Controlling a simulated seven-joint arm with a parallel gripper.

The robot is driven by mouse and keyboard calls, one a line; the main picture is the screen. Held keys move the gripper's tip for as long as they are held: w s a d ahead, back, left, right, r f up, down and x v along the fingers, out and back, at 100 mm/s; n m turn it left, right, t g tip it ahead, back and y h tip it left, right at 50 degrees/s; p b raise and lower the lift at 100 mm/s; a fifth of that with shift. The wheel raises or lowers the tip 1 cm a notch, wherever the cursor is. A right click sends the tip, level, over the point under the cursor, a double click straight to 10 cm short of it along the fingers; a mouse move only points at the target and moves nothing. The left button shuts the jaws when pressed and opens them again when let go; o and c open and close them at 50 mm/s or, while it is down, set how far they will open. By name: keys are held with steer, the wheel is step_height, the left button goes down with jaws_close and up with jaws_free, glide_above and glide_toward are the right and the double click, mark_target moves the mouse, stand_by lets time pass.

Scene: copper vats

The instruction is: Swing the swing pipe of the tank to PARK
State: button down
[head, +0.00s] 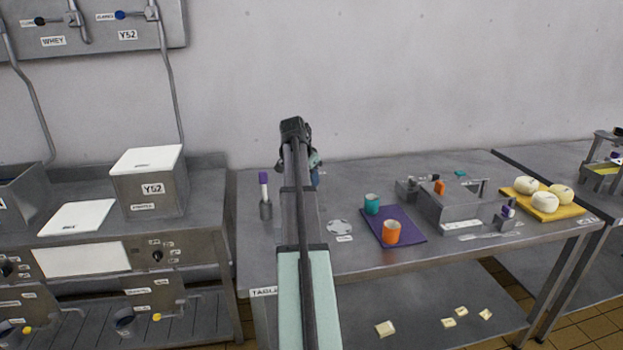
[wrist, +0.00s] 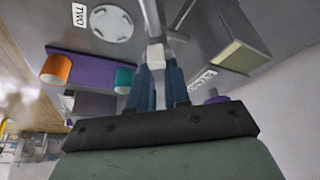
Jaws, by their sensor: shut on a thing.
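In the wrist view my gripper (wrist: 160,82) has its blue fingers closed on a pale grey bar-like piece (wrist: 154,50). A grey rod runs from it to the top edge; I cannot tell whether this is the swing pipe. In the head view my arm covers most of the gripper (head: 315,172), above the back of the middle table (head: 350,258). A tank marked Y52 (head: 150,188) with a white lid stands on the left bench. Pipes run down from the wall panel (head: 100,22); its fittings are marked WHEY and Y52. No PARK mark is readable.
A purple mat (head: 407,236) carries a teal cup (head: 372,204) and an orange cup (head: 391,232). A purple-capped tube (head: 264,192) stands left of my arm. A pale disc (head: 339,227) lies right of it. A grey fixture (head: 450,210) and yellow board (head: 572,210) are farther right.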

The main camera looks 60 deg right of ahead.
steer(key=shift+n, duration=0.3)
steer(key=n+t, duration=0.2)
steer(key=n, duration=0.2)
steer(key=shift+s, duration=0.2)
steer(key=n+t, duration=0.1)
steer(key=n, duration=0.2)
steer(key=n+y, duration=0.1)
steer(key=n, duration=0.2)
steer(key=shift+d+t, duration=0.1)
steer(key=shift+t, duration=0.3)
stand_by(0.5)
steer(key=c, duration=1.1)
jaws_free()
steer(key=shift+s+r, duration=0.1)
steer(key=v, duration=1.3)
steer(key=shift+s+r, duration=0.2)
steer(key=shift+r, duration=0.05)
